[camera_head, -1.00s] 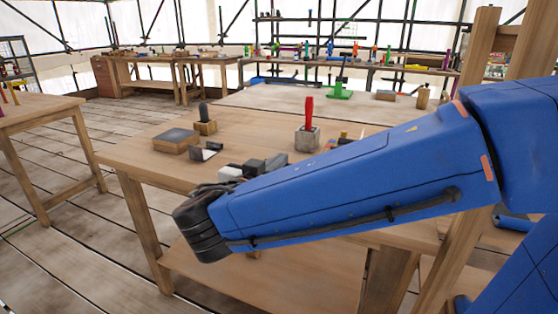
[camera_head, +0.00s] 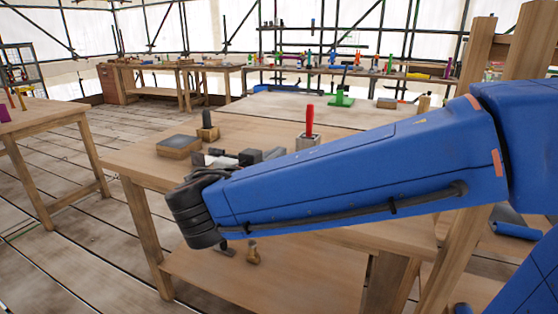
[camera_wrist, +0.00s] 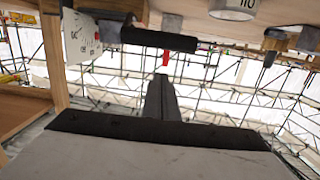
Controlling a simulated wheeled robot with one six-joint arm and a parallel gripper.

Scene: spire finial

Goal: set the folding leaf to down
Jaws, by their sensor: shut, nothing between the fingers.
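In the wrist view, which looks upside down, my gripper (camera_wrist: 161,84) shows as two dark fingers closed together with nothing between them. A pale upright panel with dark marks (camera_wrist: 80,37) and a dark bar (camera_wrist: 158,38) beside it are at the top left, apart from my fingertips. I cannot tell for sure which piece is the folding leaf. In the head view, small pale and dark parts sit beside my wrist on the workbench (camera_head: 135,158); my own arm hides much of that area.
A red-handled tool in a grey block (camera_head: 309,124) stands behind my forearm. A dark-topped wooden block (camera_head: 179,146) and a dark-handled tool (camera_head: 207,120) stand at the bench's left. A green stand (camera_head: 341,97) is farther back. A wooden post rises at the right.

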